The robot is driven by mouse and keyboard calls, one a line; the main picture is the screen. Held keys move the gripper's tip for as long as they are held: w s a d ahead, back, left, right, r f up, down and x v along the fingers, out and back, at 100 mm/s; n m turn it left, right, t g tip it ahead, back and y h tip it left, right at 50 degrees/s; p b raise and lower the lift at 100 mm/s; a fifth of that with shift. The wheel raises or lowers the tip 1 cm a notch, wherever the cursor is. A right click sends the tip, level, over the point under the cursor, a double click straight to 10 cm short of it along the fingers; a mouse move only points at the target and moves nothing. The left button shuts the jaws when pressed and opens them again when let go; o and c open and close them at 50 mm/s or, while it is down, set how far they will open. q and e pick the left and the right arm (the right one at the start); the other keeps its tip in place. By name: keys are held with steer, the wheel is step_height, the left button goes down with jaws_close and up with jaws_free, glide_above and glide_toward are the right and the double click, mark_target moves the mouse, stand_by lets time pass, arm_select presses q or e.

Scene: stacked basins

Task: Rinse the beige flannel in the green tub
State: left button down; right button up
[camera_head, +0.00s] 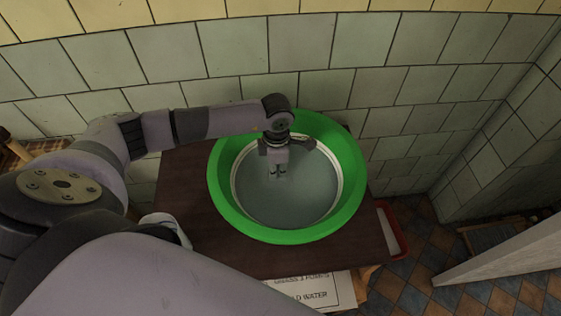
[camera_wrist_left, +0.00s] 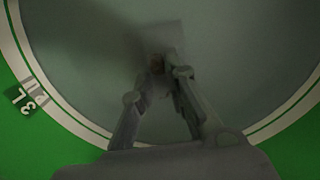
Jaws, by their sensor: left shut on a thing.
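The green tub (camera_head: 345,190) stands on the dark table, holding greyish water; its green wall also shows in the left wrist view (camera_wrist_left: 60,145). My left gripper (camera_head: 277,173) reaches down into the middle of the tub, inside the rim. In the left wrist view my left gripper (camera_wrist_left: 158,78) has its fingertips close together on a dim, greyish piece of cloth, which I take for the beige flannel (camera_wrist_left: 158,40). Its true colour is hard to tell in the murky light. In the head view the flannel cannot be made out. My right gripper is not in view.
A lettered white panel (camera_head: 325,292) is below the front edge. A tiled wall (camera_head: 300,55) closes off the back.

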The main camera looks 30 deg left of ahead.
arm_select(q)
steer(key=shift+d, duration=0.1)
steer(key=w+d+b, duration=0.1)
steer(key=d, duration=0.1)
steer(key=w+d+b, duration=0.1)
steer(key=w+d, duration=0.1)
steer(key=shift+w+d+f+b, duration=0.1)
steer(key=shift+w+d+b, duration=0.15)
steer(key=shift+w+b, duration=0.05)
steer(key=shift+w+d+b, duration=0.85)
steer(key=shift+w+d, duration=0.25)
steer(key=shift+d, duration=0.3)
steer(key=shift+s+a, duration=0.3)
steer(key=shift+a, duration=0.05)
steer(key=s+a+p, duration=0.1)
steer(key=s+a, duration=0.1)
steer(key=shift+a, duration=0.35)
steer(key=shift+s+a+p, duration=0.35)
steer(key=shift+s+a, duration=0.45)
steer(key=shift+a, duration=0.2)
steer(key=shift+s+a+p, duration=0.3)
steer(key=shift+s+a, duration=0.5)
steer(key=shift+a, duration=0.2)
